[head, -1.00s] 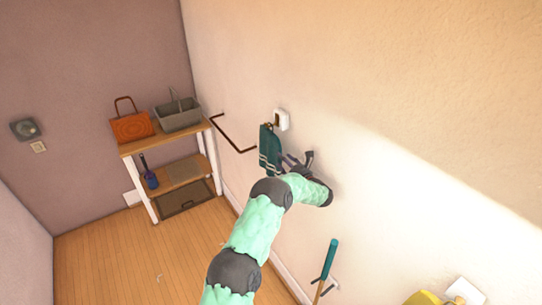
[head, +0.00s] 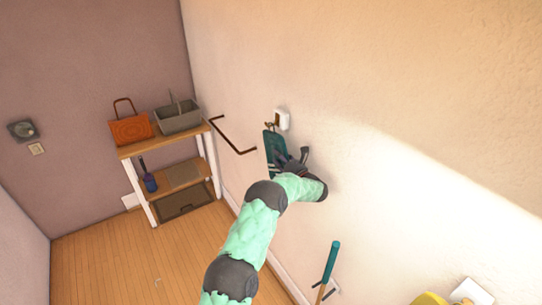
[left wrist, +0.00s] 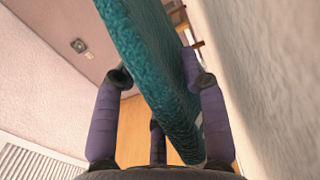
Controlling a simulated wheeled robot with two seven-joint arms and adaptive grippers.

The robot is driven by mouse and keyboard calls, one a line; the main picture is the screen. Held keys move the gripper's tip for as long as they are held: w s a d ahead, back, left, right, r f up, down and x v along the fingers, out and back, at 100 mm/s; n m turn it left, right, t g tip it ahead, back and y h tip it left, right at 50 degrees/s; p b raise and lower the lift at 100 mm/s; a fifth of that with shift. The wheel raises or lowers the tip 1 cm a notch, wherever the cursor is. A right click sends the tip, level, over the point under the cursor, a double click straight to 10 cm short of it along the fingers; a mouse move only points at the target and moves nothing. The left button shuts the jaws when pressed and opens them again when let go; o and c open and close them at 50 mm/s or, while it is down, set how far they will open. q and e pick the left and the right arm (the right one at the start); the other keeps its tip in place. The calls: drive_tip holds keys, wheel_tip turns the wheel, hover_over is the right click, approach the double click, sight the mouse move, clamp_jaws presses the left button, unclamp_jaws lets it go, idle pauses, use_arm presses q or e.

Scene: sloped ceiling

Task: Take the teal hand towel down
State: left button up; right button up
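The teal hand towel (head: 272,146) hangs by a loop from a small hook on a white wall plate (head: 283,120) on the right-hand wall. In the left wrist view, the towel (left wrist: 150,60) passes between the purple fingers of my left gripper (left wrist: 162,80). Fingertips press against it from both sides, so the gripper looks shut on it. The loop appears still at the hook. My right gripper is out of view.
A dark wall rail (head: 233,136) is left of the towel. Beyond it stands a shelf (head: 165,140) with an orange bag (head: 131,128) and grey basket (head: 178,118). A teal-handled tool (head: 329,265) is on the wall below right. The wooden floor (head: 120,265) is clear.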

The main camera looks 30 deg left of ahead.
use_arm(q)
drive_tip(key=shift+r, duration=0.2)
drive_tip(key=shift+r+p, duration=0.4)
drive_tip(key=shift+r, duration=0.85)
drive_tip(key=s+a, duration=0.3)
drive_tip(key=s, duration=0.4)
drive_tip(key=shift+s+a, duration=0.15)
drive_tip(key=shift+s, duration=0.25)
idle(0.4)
